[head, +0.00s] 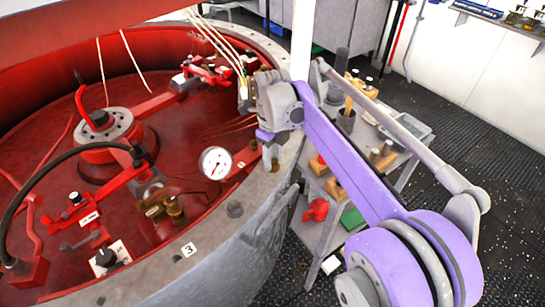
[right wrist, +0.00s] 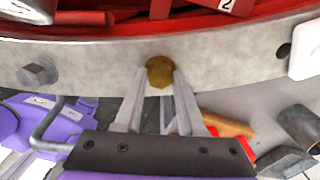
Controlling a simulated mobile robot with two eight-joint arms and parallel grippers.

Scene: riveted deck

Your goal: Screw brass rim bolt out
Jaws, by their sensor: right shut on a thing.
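The brass rim bolt (right wrist: 159,70) shows in the right wrist view as a hexagonal head on the grey metal rim (right wrist: 100,62). My right gripper (right wrist: 160,78) is shut on it, with one finger on each side of the head. In the head view my right gripper (head: 270,150) reaches down to the same rim (head: 262,205) from above, and a small brassy bit (head: 275,164) shows by its fingertips. How far the bolt stands out of the rim cannot be told. My left gripper is not in view.
A grey hex bolt (right wrist: 37,72) sits farther along the rim. Inside the red vessel (head: 60,165) are a dial gauge (head: 215,163), red fittings and hanging cables. A tool cart (head: 325,185) stands close to the right of the rim, under my arm. Dark deck floor (head: 470,160) lies beyond.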

